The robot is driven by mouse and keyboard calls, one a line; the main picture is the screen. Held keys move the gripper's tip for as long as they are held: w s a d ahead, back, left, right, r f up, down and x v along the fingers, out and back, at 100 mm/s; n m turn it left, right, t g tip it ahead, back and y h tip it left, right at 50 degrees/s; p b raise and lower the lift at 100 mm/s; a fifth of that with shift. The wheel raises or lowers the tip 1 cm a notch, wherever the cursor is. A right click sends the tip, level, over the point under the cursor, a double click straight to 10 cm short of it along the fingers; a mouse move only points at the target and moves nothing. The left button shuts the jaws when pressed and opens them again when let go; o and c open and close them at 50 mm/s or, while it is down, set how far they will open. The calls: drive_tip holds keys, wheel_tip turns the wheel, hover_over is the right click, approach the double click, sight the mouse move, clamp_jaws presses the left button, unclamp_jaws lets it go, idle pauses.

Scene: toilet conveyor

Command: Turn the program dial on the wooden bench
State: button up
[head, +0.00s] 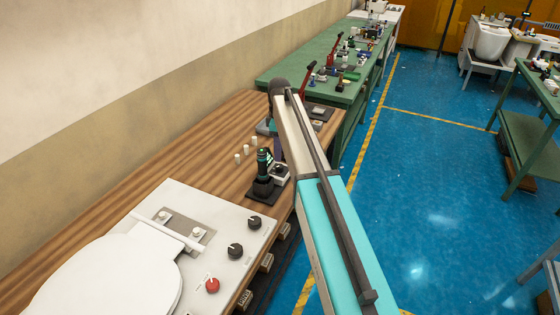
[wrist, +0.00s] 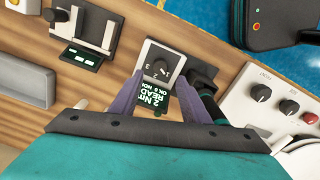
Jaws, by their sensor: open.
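The program dial (wrist: 158,68), a dark knob on a small pale plate with numbers around it, is at the centre of the wrist view. Below it a green display (wrist: 160,105) with white text shows between my fingers. My gripper (wrist: 160,80) is open, with one purple finger on each side of the dial's lower part; I cannot tell whether either touches. In the head view the pale dial unit (head: 281,172) stands on the wooden bench (head: 205,165), beside a dark stand with a green top. My arm hides part of that area, and only a little purple of the gripper shows.
A white panel with a toilet seat (head: 115,275) lies on the near bench, with two black knobs (head: 235,250) and a red knob (head: 212,285). Small white cylinders (head: 238,158) stand behind the dial. A green bench (head: 310,65) with tools continues beyond.

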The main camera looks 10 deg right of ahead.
sight(279, 166)
drive_tip(key=shift+f+p, duration=1)
drive_tip(key=shift+f, duration=2.25)
drive_tip(key=c, duration=1.1)
drive_tip(key=shift+o, duration=0.2)
